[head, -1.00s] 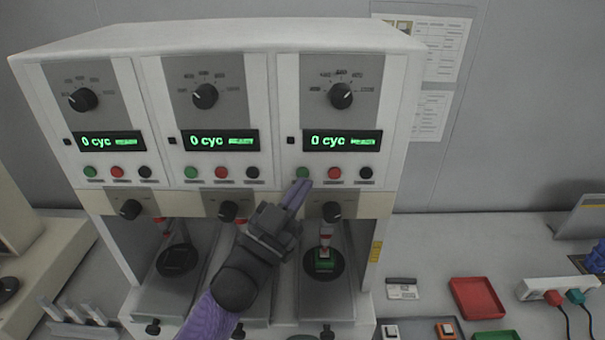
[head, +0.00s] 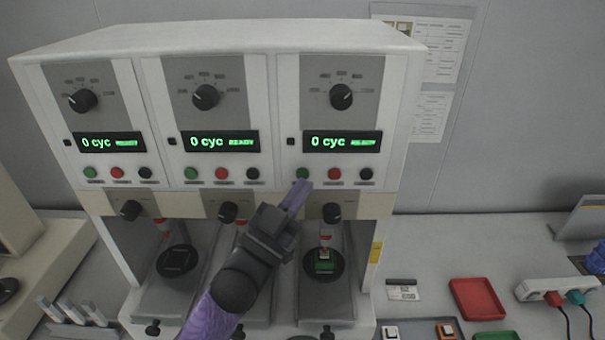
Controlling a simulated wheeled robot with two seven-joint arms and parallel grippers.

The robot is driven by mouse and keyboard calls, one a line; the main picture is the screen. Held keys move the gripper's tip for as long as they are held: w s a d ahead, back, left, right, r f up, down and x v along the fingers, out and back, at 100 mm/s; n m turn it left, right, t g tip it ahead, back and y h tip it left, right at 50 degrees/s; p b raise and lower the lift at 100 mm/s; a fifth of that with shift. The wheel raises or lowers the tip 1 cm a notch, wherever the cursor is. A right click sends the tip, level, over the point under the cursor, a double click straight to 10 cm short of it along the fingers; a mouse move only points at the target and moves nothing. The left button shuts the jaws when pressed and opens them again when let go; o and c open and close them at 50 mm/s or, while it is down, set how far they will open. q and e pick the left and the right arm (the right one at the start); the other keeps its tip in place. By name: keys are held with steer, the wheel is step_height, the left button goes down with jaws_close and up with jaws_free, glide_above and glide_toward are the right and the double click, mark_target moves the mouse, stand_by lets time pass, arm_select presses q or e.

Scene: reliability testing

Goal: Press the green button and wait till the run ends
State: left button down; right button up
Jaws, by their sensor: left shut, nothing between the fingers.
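The test machine (head: 230,50) has three stations side by side, each with a knob, a display and green, red and black buttons. My left gripper (head: 298,188) is shut and empty, its fingertips just below the green button (head: 303,173) of the right station. I cannot tell whether they touch it. The right station's display (head: 342,142) reads 0 cyc with a small blurred word beside it. Under that station a green part (head: 324,266) sits on a round black holder below a red-tipped plunger (head: 326,236). My arm hides much of the middle station's bay. My right gripper is not in view.
A red tray (head: 477,299), a white card (head: 403,290), and small switch-like parts (head: 446,330) lie on the bench at right. A power strip (head: 556,289) with red and teal plugs is farther right. Bare bench lies behind the red tray.

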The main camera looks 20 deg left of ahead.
arm_select(q)
steer(key=shift+w, duration=0.1)
stand_by(0.7)
steer(key=shift+w+a, duration=0.15)
steer(key=shift+w, duration=0.2)
